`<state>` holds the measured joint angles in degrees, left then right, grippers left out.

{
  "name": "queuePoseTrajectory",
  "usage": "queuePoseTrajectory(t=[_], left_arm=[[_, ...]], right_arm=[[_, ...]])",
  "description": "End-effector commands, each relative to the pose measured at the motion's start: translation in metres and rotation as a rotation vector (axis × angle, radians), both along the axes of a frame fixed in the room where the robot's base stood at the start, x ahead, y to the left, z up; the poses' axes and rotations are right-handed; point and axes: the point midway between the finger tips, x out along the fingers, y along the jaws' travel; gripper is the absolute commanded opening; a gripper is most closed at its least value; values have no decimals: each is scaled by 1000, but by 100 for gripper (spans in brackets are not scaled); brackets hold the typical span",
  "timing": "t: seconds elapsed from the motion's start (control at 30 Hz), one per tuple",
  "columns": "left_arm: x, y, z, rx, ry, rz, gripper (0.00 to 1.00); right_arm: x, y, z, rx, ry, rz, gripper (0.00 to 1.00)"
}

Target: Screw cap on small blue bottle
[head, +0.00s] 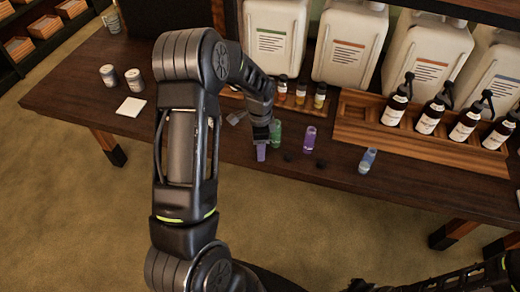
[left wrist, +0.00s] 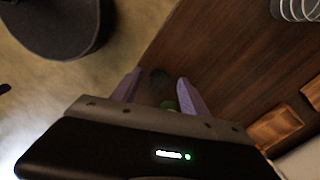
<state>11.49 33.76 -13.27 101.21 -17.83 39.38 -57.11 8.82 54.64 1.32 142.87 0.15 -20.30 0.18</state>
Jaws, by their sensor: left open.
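The small blue bottle (head: 367,160) stands uncapped-looking near the table's front edge, right of the other small bottles. Two small dark caps, one left (head: 288,157) and one right (head: 320,163), lie on the wood between the purple bottle and the front edge. My left gripper (head: 261,152) is low over the table beside the green bottle (head: 276,133), well left of the blue bottle. In the left wrist view its purple fingers (left wrist: 158,90) are apart, with a dark round thing and a bit of green between or beyond them. My right gripper is not seen.
A purple bottle (head: 309,138) stands between the green and blue ones. Large white jugs (head: 350,40) and a wooden rack (head: 420,135) of dark pump bottles fill the back. Two tins (head: 134,80) and a white square (head: 131,107) are at left.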

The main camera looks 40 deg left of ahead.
Motion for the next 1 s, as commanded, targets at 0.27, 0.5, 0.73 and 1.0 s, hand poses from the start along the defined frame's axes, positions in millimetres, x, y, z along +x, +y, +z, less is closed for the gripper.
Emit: queuePoseTrajectory(t=[0.27, 0.5, 0.73, 1.0], left_arm=[[0, 0, 0, 0, 0, 0, 52], [0, 0, 0, 0, 0, 0, 44], [0, 0, 0, 0, 0, 0, 25], [0, 0, 0, 0, 0, 0, 3]], right_arm=[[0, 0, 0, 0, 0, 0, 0], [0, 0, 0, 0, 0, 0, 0], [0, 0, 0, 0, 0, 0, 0], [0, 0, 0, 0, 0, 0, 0]])
